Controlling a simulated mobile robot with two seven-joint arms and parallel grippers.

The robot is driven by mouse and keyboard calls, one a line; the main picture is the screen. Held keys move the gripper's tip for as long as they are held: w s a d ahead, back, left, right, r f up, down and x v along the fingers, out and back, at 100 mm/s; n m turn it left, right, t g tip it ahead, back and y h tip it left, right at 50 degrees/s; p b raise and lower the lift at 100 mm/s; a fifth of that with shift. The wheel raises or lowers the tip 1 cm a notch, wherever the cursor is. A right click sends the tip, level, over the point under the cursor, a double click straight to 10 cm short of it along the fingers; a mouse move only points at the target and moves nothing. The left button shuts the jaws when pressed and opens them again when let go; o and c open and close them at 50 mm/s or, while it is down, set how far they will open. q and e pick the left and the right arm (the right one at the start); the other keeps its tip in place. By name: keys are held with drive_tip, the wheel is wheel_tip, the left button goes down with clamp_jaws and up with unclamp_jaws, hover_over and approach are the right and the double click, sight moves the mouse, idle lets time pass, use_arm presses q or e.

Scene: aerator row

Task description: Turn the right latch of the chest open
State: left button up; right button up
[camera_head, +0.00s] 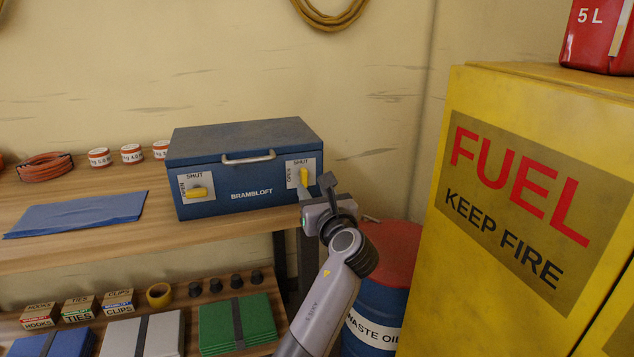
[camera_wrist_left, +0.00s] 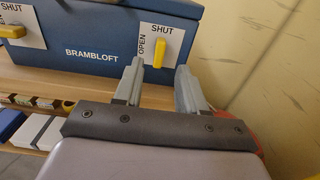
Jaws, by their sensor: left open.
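The blue chest (camera_head: 240,146), marked BRAMBLOFT, stands closed on the wooden bench. Its right latch (camera_head: 304,177) is a yellow handle on a white plate, standing nearly upright with its upper end toward SHUT; OPEN is printed at the plate's left. The left latch (camera_head: 197,192) lies level. My left gripper (camera_head: 314,190) is just in front of the right latch. In the left wrist view, its open fingers (camera_wrist_left: 160,72) are empty, and the right latch (camera_wrist_left: 160,53) appears between and beyond the fingertips, with no contact visible. My right gripper is in neither view.
The yellow fuel cabinet (camera_head: 530,190) fills the right side. A blue waste oil drum (camera_head: 375,315) with a red top stands between bench and cabinet. A blue cloth (camera_head: 78,214) lies left of the chest. The lower shelf holds small boxes (camera_head: 80,307) and cases.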

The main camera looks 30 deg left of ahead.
sight(305, 178)
use_arm(q)
drive_tip(key=x, duration=0.5)
drive_tip(key=shift+w+a, duration=0.25)
drive_tip(key=shift+a, duration=0.05)
clamp_jaws()
